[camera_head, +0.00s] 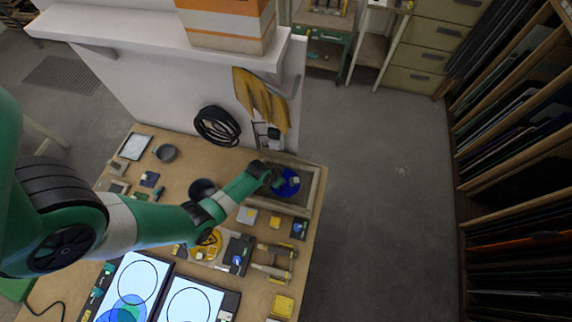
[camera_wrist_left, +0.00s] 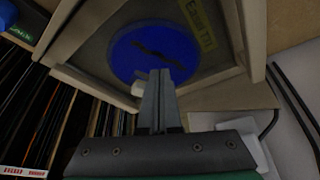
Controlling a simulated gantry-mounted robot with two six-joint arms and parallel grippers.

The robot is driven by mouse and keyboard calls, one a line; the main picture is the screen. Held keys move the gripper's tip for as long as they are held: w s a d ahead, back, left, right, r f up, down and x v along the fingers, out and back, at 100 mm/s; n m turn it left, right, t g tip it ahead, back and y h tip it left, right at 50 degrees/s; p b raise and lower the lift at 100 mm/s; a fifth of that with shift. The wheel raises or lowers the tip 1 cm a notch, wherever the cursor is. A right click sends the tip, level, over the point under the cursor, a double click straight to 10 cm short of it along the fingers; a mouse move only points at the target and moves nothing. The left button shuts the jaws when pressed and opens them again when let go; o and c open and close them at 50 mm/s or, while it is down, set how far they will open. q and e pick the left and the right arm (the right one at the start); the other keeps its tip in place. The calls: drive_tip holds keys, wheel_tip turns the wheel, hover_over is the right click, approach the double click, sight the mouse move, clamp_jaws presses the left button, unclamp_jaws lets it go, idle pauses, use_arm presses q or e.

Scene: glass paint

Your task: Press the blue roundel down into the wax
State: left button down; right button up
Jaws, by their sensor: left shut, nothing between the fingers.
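The blue roundel (camera_head: 289,184) lies in a shallow wooden-framed tray (camera_head: 317,190) at the back right of the table. In the left wrist view the roundel (camera_wrist_left: 135,52) is a round blue disc with a dark irregular mark across it, lying inside the tray's pale frame (camera_wrist_left: 75,82). The wax shows as the dark bed around the roundel. My left gripper (camera_head: 275,178) is shut and empty, with its fingertips at the roundel's edge; in the left wrist view the fingertips (camera_wrist_left: 160,72) overlap the disc. I cannot tell whether they touch it. My right gripper is not in view.
A yellow label (camera_wrist_left: 198,24) lies beside the roundel in the tray. Dark bowls (camera_head: 203,190), small blocks, clamps (camera_head: 272,272) and two lit panels (camera_head: 190,302) occupy the table. A white wall with a coiled black cable (camera_head: 217,126) stands behind. The floor at right is clear.

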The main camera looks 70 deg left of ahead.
use_arm(q)
drive_tip(key=shift+f+b, duration=0.7)
drive_tip(key=shift+f, duration=0.05)
idle(0.8)
idle(0.5)
wheel_tip(320, 180, up, 7)
drive_tip(key=p, duration=0.7)
idle(0.7)
